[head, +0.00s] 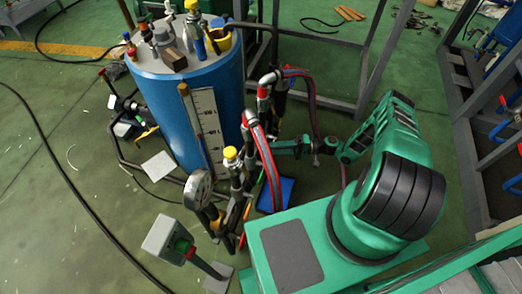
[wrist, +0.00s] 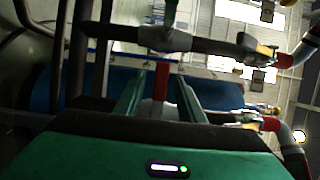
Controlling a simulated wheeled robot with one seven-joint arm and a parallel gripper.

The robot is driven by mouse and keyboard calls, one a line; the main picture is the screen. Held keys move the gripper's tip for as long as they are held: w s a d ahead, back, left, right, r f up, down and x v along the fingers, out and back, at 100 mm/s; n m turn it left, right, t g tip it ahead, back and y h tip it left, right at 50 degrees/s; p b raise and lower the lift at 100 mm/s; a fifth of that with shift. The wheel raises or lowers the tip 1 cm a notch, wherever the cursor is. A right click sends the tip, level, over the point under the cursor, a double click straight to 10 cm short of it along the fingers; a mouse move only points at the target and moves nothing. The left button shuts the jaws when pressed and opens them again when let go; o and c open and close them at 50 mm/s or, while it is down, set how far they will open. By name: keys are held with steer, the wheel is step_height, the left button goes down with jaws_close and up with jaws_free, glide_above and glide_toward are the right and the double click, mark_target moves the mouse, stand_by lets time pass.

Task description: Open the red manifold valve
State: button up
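A red valve handle (wrist: 161,82) shows in the wrist view, upright below a dark horizontal manifold pipe (wrist: 115,38). My gripper (wrist: 160,78) has its two green fingers apart, one on each side of the red handle, with a gap to it on both sides. The lower part of the handle runs down between the fingers, and I cannot tell how deep it sits. In the head view my gripper (head: 277,148) reaches left to the manifold pipes (head: 240,180) beside the blue tank. The red handle cannot be made out clearly there.
The blue tank (head: 185,110) stands behind the manifold with bottles and tools on top. Red-and-grey hoses (head: 268,160) arch close to my gripper. A round gauge (head: 198,189) and a grey box on a post (head: 172,240) stand in front. Metal frames (head: 465,110) are at the right.

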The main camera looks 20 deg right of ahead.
steer(key=x, duration=0.5)
steer(key=shift+a, duration=0.35)
jaws_close()
